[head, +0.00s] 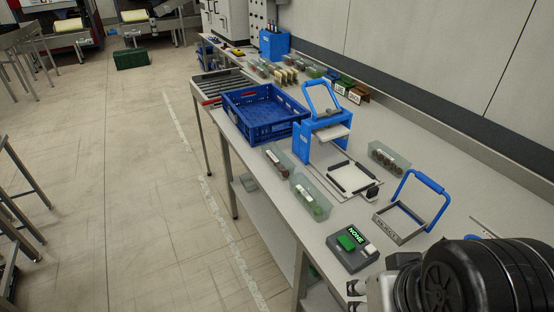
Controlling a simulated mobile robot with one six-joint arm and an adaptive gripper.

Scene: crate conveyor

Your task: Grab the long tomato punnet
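Three clear punnets stand on the near part of the grey bench. One narrow punnet (278,160) with dark reddish contents lies in front of the blue crate. A second punnet (310,197) with green contents stands nearer, left of the scale. A third punnet (389,158) with red-brown contents stands at the back, right of the blue frame. The contents are too small to tell surely which is the long tomato one.
A blue crate (262,114) stands at the bench's left edge. A blue stand (318,130), a flat scale (349,178), a blue-handled frame (400,221) and a button box reading NONE (352,246) crowd the bench. More punnets (262,70) stand farther back.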

